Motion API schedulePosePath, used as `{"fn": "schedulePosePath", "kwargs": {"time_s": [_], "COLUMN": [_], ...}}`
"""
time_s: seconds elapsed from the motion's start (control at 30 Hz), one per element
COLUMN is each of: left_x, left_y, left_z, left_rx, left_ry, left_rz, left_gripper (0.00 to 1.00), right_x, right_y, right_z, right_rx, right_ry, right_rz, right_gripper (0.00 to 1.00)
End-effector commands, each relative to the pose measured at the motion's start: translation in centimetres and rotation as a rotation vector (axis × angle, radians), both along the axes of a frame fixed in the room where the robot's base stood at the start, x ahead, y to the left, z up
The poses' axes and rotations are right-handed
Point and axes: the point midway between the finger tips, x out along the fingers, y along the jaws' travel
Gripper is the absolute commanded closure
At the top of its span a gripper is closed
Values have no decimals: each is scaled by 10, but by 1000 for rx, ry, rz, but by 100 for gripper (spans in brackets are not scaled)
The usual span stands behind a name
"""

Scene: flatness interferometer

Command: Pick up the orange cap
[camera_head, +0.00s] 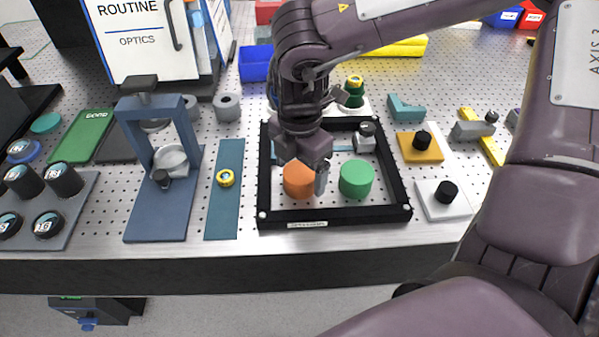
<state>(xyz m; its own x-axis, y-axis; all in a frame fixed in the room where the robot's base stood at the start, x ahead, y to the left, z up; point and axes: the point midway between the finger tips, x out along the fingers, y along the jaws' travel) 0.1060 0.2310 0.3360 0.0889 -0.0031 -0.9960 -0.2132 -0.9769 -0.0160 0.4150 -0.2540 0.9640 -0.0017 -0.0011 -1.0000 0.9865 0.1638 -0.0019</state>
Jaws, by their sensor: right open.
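The orange cap (298,181) is a short cylinder standing in the black-framed tray (334,219), near its front left. My right gripper (309,181) hangs over it from above, with one finger showing at the cap's right side, between the orange cap and a green cap (356,179). The gripper is open. Its body hides the top back part of the orange cap, and the other finger is hard to make out. I cannot tell whether the visible finger touches the cap. My left gripper is not in view.
A metal part (365,137) stands at the tray's back right. Right are an orange plate (419,153) and a white plate (443,206) with black knobs. The bench edge runs in front.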

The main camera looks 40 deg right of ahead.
Motion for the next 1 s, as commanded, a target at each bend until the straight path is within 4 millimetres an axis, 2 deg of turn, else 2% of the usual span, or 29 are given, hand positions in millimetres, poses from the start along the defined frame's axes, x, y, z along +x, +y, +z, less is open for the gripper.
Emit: {"fn": "schedulePosePath", "kwargs": {"time_s": [0.13,0.4,0.77,1.0], "left_x": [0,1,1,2], "left_y": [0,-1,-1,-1], "left_z": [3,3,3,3], "left_rx": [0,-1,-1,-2], "left_ry": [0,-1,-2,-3], "left_rz": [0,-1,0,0], "left_gripper": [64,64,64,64], "right_x": [0,0,0,1], "right_y": [0,0,0,0], "right_z": [-17,-21,-21,-19], "right_rx": [1,0,0,0], "right_ry": [1,-2,-2,-3], "right_rz": [-1,-1,0,0], "right_gripper": [17,17,63,64]}}
